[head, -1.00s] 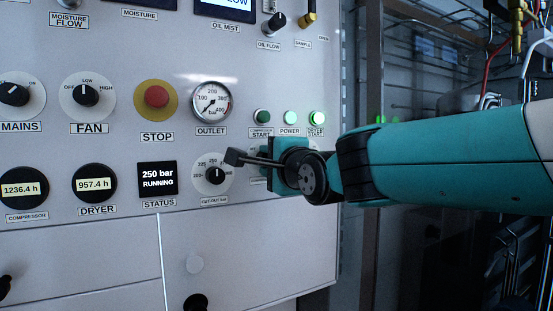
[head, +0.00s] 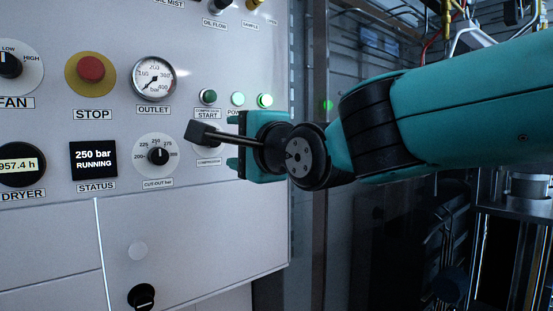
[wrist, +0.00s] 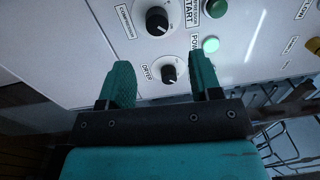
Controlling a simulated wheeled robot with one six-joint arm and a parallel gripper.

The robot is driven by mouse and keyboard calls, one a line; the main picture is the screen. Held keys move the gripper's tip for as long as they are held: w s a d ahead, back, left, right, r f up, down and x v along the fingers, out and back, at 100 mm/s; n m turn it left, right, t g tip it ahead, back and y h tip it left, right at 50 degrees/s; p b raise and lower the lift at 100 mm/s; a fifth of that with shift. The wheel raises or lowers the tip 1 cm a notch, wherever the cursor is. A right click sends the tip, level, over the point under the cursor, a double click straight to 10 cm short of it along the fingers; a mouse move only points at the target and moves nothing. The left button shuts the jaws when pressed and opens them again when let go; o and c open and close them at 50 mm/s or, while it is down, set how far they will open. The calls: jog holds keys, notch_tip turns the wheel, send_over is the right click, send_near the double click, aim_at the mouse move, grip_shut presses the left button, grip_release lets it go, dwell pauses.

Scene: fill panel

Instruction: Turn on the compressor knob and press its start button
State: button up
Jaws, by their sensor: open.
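The compressor knob (wrist: 157,20) is black on a white dial at the top of the wrist view; its setting is hard to read. In the head view its dial (head: 207,151) is partly hidden behind a dark bar of my arm. The compressor start button (head: 208,97) is dark green, above that dial, and also shows at the top edge of the wrist view (wrist: 215,8). My gripper (wrist: 162,80) is open and empty. In the wrist view the dryer knob (wrist: 169,74) appears between its fingers, and the compressor knob lies beyond them.
The green power light (head: 238,99) and dryer start light (head: 265,100) are right of the start button. The cut-out dial (head: 157,155) is left of my gripper. The status screen (head: 93,160) reads 250 bar RUNNING. The red stop button (head: 90,68) is further left.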

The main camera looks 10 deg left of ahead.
jog(key=b+v, duration=0.1)
jog(key=v, duration=0.8)
jog(key=shift+b, duration=0.4)
jog(key=shift+w, duration=0.15)
jog(key=s+d+f+n+g+h+p, duration=0.4)
jog(key=d+f+n+g+h, duration=0.3)
jog(key=d+f, duration=0.7)
jog(key=s+d+f+n+g+h+p, duration=0.2)
jog(key=s+d+f+n+g, duration=0.3)
jog(key=s, duration=0.8)
jog(key=d+f+n, duration=0.1)
jog(key=d+n, duration=0.2)
jog(key=d, duration=0.1)
jog(key=shift+d+f+h, duration=0.25)
jog(key=shift+f+h, duration=0.15)
jog(key=shift+w, duration=0.1)
grip_shut()
jog(key=shift+d, duration=0.4)
